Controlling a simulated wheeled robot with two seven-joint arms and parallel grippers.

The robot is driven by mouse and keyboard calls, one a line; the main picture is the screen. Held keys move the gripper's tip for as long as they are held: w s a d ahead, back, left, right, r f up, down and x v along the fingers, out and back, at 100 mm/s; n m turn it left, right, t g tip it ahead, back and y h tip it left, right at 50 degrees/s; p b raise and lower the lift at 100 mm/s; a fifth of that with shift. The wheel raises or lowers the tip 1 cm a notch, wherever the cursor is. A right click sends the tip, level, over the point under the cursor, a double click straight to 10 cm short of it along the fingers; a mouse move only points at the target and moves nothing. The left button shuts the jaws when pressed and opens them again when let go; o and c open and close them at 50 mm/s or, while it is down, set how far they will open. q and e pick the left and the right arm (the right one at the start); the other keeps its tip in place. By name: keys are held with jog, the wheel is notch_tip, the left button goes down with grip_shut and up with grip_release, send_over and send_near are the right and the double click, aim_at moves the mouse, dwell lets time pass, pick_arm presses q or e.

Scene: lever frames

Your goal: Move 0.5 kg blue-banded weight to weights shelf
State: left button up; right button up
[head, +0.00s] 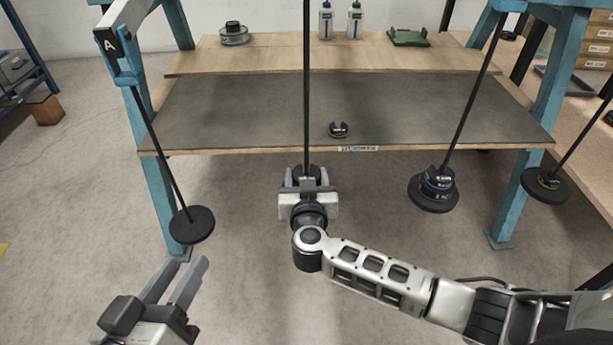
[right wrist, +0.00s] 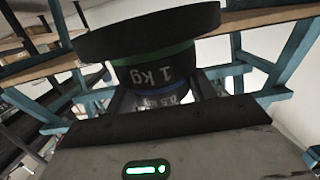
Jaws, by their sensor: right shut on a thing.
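The blue-banded 0.5 kg weight (right wrist: 165,98) shows in the right wrist view, its label upside down, between the fingers of my right gripper (right wrist: 165,88). It touches or nearly touches a green-banded 1 kg weight (right wrist: 155,68), which is against a wide black hanger disc (right wrist: 145,30). In the head view my right gripper (head: 307,183) is shut at the foot of the middle hanging rod (head: 306,90) and mostly hides the stack. My left gripper (head: 188,263) is open and empty at lower left. The grey shelf (head: 240,105) with a front label (head: 358,148) is behind the rod.
A dark slotted weight (head: 338,130) lies near the shelf's front edge. A left hanger (head: 192,224) has a bare disc. A right hanger (head: 433,192) carries banded weights, and another (head: 545,183) hangs far right. Bottles (head: 340,20) and a green tray (head: 408,37) stand behind. Much of the shelf is clear.

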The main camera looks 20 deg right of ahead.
jog(key=shift+r+p, duration=0.45)
jog(key=shift+p, duration=0.3)
dwell(0.4)
